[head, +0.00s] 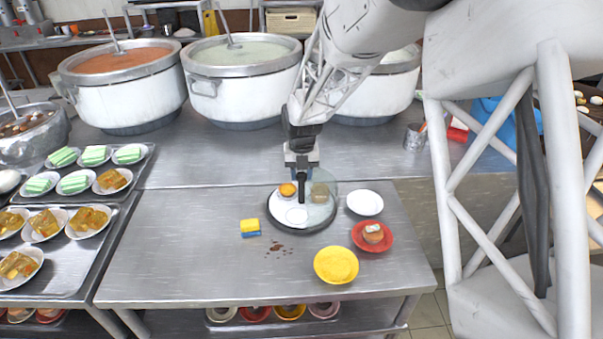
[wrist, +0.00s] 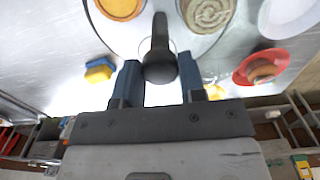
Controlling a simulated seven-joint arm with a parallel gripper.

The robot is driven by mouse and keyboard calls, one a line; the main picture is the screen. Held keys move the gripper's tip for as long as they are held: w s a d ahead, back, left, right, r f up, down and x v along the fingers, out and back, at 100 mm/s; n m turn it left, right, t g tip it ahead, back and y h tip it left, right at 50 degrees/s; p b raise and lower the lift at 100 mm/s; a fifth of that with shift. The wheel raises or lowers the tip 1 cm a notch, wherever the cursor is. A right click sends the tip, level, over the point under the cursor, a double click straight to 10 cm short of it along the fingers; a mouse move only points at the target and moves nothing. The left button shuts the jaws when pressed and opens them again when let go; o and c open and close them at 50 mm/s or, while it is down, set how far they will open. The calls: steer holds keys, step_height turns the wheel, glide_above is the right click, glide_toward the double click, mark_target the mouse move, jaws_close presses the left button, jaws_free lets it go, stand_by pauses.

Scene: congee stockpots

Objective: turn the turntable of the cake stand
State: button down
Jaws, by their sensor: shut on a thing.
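The cake stand (head: 278,212) is a round pale turntable with a dark rim, near the middle of the steel table. A clear curved cover stands over its right part. An orange round pastry (head: 288,189) is at its back left, and a brownish item (head: 319,189) shows through the cover. A black upright handle (wrist: 160,42) rises from the stand. My gripper (head: 302,170) points down over the stand, shut on this handle. In the wrist view its two blue-grey fingers (wrist: 158,78) flank the handle. The fingertips' contact is partly hidden.
A yellow-and-blue sponge (head: 250,227) lies left of the stand, near brown crumbs. A white plate (head: 365,203), a red plate with a pastry (head: 372,236) and a yellow bowl (head: 336,265) stand close on the right and front. Large stockpots (head: 245,80) line the back.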

stand_by(0.4)
steer(key=c, duration=0.7)
jaws_free()
steer(key=shift+r, duration=3.9)
